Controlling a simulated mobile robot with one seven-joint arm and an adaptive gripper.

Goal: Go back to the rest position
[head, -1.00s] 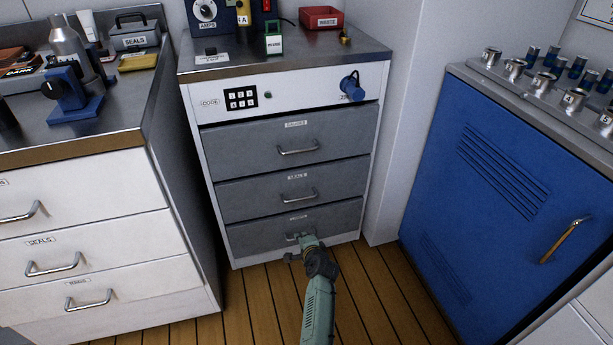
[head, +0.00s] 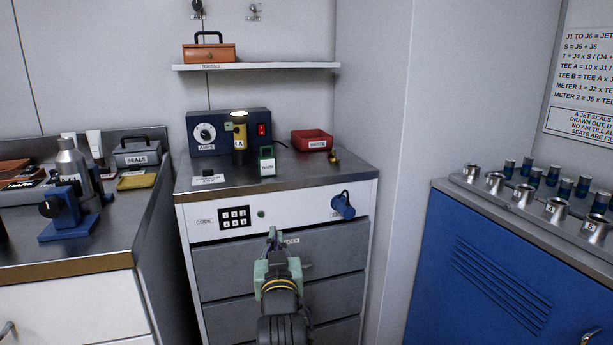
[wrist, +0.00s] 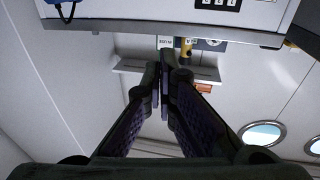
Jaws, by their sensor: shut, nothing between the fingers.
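My gripper (head: 273,238) is shut and empty. In the head view it is raised in front of the grey drawer cabinet, over the top drawer (head: 225,262) and just below the white keypad panel. My arm hides part of the drawers and most of the top drawer's handle. The drawers I can see look closed. In the wrist view the shut fingers (wrist: 166,62) point up the picture with nothing between them, and the cabinet's white front panel (wrist: 170,13) shows upside down beyond them.
A keypad (head: 234,218) and a blue plug (head: 343,205) are on the panel. The cabinet top (head: 225,181) holds an amps unit (head: 205,134) and a red tray (head: 312,141). A blue cabinet (head: 465,270) stands right, a white drawer counter (head: 75,305) left.

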